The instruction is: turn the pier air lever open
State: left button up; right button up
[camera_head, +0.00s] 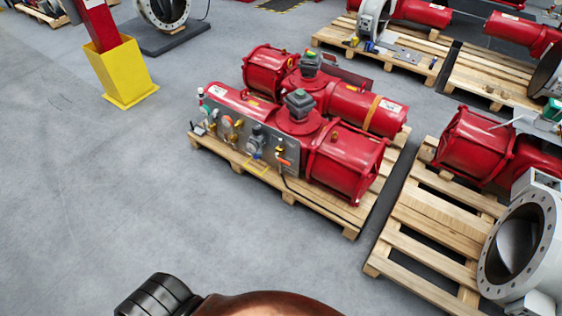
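A red valve actuator (345,160) lies on a wooden pallet (350,215) in the middle of the head view. A grey control panel (290,153) with gauges and fittings is on its near left side. Neither of my grippers is clearly in view. The dark ribbed and brown shapes at the bottom edge cannot be told as grippers.
A red post (98,22) in a yellow base (121,72) stands at upper left. A pallet (425,235) with another red actuator (470,145) and a round flanged valve (520,245) is at right. More loaded pallets stand behind. The grey floor (120,190) at left is clear.

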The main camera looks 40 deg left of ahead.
aim_at(279, 159)
jog(key=u, duration=0.35)
jog(key=k, duration=0.4)
jog(key=u, duration=1.45)
jog(key=i, duration=1.65)
jog(key=z, duration=0.15)
